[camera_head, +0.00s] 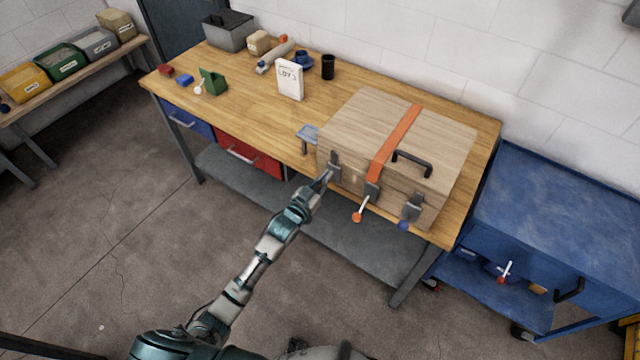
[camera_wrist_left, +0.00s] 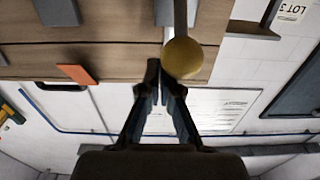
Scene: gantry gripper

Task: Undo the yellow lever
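The yellow lever's round knob (camera_wrist_left: 183,58) shows in the left wrist view, its grey rod running up to the crate's front. In the head view, the left latch (camera_head: 335,163) of the wooden crate (camera_head: 340,130) is visible, but my gripper hides the knob. My left gripper (camera_head: 328,174) is at this latch; its fingers (camera_wrist_left: 161,75) are close together with nothing visible between them. The knob lies just right of the fingertips in the wrist view and overlaps one tip; contact cannot be told. My right gripper is out of view.
The crate also carries an orange-knobbed lever (camera_head: 358,214), a blue-knobbed lever (camera_head: 403,224), an orange strap (camera_head: 396,140) and a black handle (camera_head: 412,163). It stands on the wooden workbench (camera_head: 240,105). A blue cart (camera_head: 570,220) stands at right. The floor in front is open.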

